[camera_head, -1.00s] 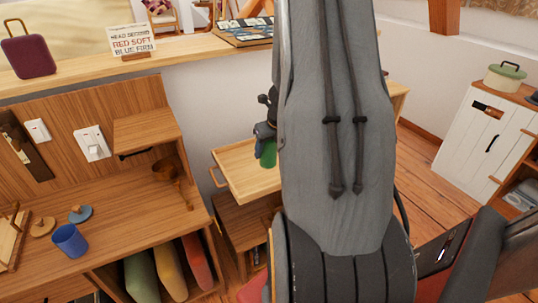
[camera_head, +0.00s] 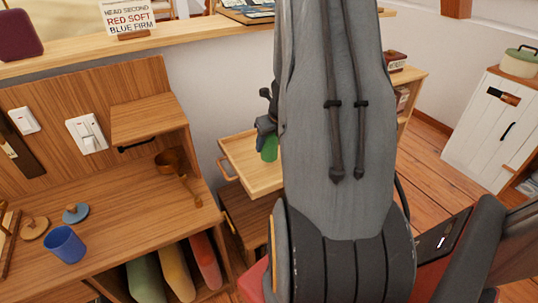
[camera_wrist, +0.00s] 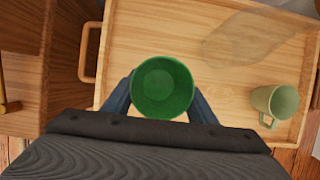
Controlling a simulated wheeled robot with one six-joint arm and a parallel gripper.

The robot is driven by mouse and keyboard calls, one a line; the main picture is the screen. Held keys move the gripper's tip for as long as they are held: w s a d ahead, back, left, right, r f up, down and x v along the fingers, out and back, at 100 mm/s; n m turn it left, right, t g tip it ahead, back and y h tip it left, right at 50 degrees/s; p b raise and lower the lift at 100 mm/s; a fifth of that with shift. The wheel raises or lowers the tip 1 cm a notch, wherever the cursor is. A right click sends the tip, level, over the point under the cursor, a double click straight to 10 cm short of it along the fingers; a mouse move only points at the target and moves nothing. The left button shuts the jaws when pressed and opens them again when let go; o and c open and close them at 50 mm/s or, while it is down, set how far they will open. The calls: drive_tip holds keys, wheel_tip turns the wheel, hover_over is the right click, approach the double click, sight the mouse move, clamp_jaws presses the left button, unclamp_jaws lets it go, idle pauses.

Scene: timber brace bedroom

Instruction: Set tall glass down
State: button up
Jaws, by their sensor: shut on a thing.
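The tall glass is green and round-mouthed; in the wrist view the glass (camera_wrist: 162,87) sits between my fingers, seen from above. My gripper (camera_wrist: 160,98) is shut on it. In the head view the green glass (camera_head: 269,148) hangs at the left edge of my arm, partly hidden, with my gripper (camera_head: 266,126) just above it. Behind and below it is a light wooden tray (camera_wrist: 130,30) with a raised rim and a side handle. I cannot tell whether the glass touches the tray.
The tray's middle is otherwise bare. A wooden desk (camera_head: 125,225) with a blue cup (camera_head: 65,245) and a brown scoop (camera_head: 172,163) lies to the left. A white cabinet (camera_head: 490,125) stands at the right.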

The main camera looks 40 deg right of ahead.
sight(269, 151)
drive_tip(key=shift+d+f+b, duration=0.1)
drive_tip(key=shift+f+b, duration=1.35)
drive_tip(key=shift+f, duration=0.45)
drive_tip(key=shift+f, duration=0.1)
drive_tip(key=o, duration=1.2)
